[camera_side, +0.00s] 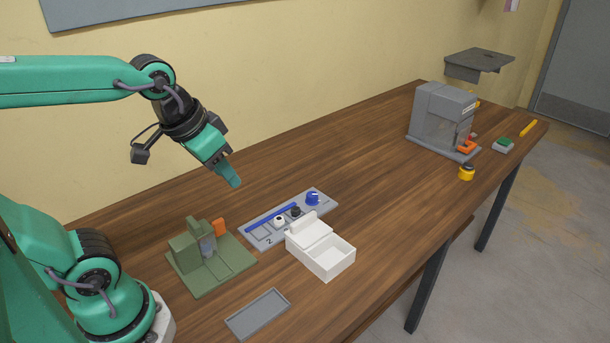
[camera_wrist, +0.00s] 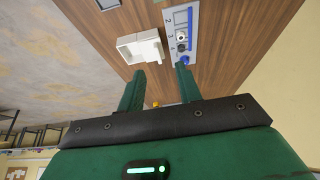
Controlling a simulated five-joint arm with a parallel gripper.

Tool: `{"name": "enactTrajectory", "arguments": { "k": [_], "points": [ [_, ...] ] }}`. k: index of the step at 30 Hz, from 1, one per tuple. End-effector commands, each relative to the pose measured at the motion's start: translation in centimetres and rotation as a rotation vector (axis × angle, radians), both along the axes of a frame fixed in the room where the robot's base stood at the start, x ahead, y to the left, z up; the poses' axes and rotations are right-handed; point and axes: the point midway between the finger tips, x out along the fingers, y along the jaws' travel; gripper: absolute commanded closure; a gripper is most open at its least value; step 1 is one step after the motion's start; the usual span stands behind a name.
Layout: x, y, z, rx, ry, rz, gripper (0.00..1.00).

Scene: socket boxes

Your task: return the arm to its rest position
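My gripper (camera_side: 235,182) is in the air above the left part of the wooden table, tilted down to the right. It touches nothing in the side view. In the wrist view its two green fingers (camera_wrist: 160,70) stand apart with nothing between them, so it is open and empty. My arm reaches in from the left, with the wrist high above the table.
Below are a green fixture (camera_side: 225,270), a grey numbered tray (camera_side: 258,240) with a blue rod and small parts, a white open box (camera_side: 318,265) and a flat grey tray (camera_side: 258,314). A grey machine (camera_side: 440,118) stands far right. The table middle is clear.

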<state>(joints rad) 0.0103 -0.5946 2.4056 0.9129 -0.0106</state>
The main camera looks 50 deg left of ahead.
Motion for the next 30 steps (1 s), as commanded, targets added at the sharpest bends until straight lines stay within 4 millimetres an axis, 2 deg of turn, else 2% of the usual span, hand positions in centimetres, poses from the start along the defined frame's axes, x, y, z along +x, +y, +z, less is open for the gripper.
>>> {"name": "enactTrajectory", "arguments": {
  "k": [3, 9, 30],
  "points": [
    [-1.5, 0.1, 0.0, 0.002, -0.039, 0.001, 0.65],
    [-2.7, 0.3, -0.2, 0.004, -0.071, 0.001, 0.65],
    [-2.8, 0.3, -0.2, 0.004, -0.074, 0.001, 0.65]
  ]
}}
